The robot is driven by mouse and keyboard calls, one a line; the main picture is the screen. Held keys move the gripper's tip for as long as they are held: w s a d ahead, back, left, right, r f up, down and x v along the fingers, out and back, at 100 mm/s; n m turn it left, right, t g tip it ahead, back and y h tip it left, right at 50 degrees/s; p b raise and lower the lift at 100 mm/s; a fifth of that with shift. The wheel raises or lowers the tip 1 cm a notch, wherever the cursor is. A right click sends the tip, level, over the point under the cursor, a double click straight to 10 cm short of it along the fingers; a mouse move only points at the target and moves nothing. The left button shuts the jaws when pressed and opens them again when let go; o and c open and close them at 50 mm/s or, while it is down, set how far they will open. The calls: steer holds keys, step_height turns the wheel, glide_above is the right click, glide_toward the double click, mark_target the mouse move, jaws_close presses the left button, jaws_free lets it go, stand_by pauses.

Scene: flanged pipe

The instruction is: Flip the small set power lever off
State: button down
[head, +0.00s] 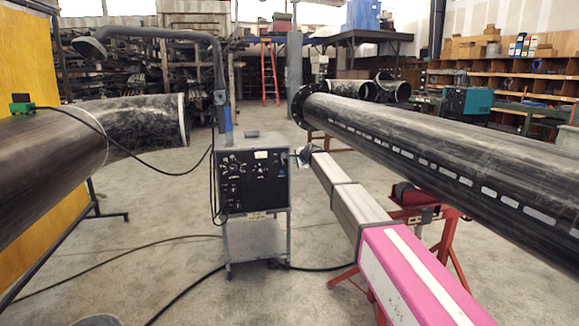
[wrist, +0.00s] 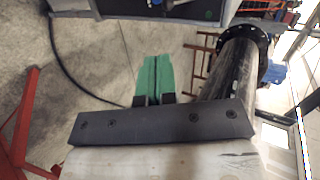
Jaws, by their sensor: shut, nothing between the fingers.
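The small set (head: 253,178) is a grey cabinet on a wheeled stand with a black control panel of dials, knobs and sockets. The power lever is too small to tell apart from the other controls. My gripper (head: 303,156) is beside the set's upper right edge in the head view, small and partly hidden by my arm. In the wrist view my gripper's green fingers (wrist: 157,62) lie side by side, shut and empty. The lower part of the set (wrist: 185,10) crosses the top of that view, beyond the fingertips. I cannot tell whether they touch it.
A long black flanged pipe (head: 440,150) runs along the right on a red stand (head: 425,213); it also shows in the wrist view (wrist: 235,72). Another dark pipe (head: 60,145) is at left.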

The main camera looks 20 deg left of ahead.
mark_target(285, 166)
steer(key=x, duration=0.9)
steer(key=r+x, duration=0.1)
steer(key=x, duration=0.3)
steer(key=shift+w+a+f, duration=0.25)
steer(key=shift+w+a, duration=0.15)
steer(key=shift+w, duration=0.1)
steer(key=shift+w+a+f, duration=0.3)
steer(key=shift+f, duration=0.3)
steer(key=shift+w+r, duration=0.1)
